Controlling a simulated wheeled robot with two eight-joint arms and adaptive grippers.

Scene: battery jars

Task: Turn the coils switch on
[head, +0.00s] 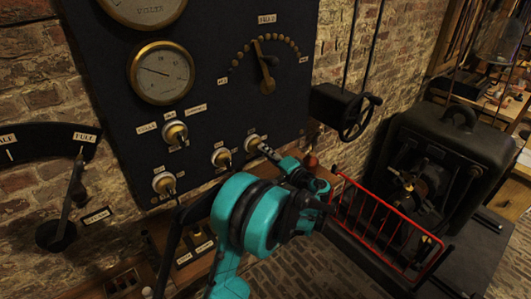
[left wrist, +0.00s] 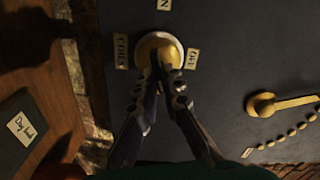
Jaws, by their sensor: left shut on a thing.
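The coils switch is a brass dome on a pale round base, low on the dark panel. It shows in the head view (head: 252,142) and at the top middle of the left wrist view (left wrist: 150,44). A "COILS" label (left wrist: 121,50) is beside it. A dark lever crosses the dome, partly hidden by the fingers. My left gripper (left wrist: 172,80) is shut on the switch lever, its fingertips close together at the dome's edge. It also shows in the head view (head: 268,152), reaching to the switch from the lower right. My right gripper is not in view.
Other similar switches (head: 221,157) stand to the left on the panel. A brass dial arm (head: 267,72) is above, gauges (head: 161,73) at upper left. A black handwheel (head: 358,116) and a red rail (head: 385,220) are to the right. A wooden ledge is below.

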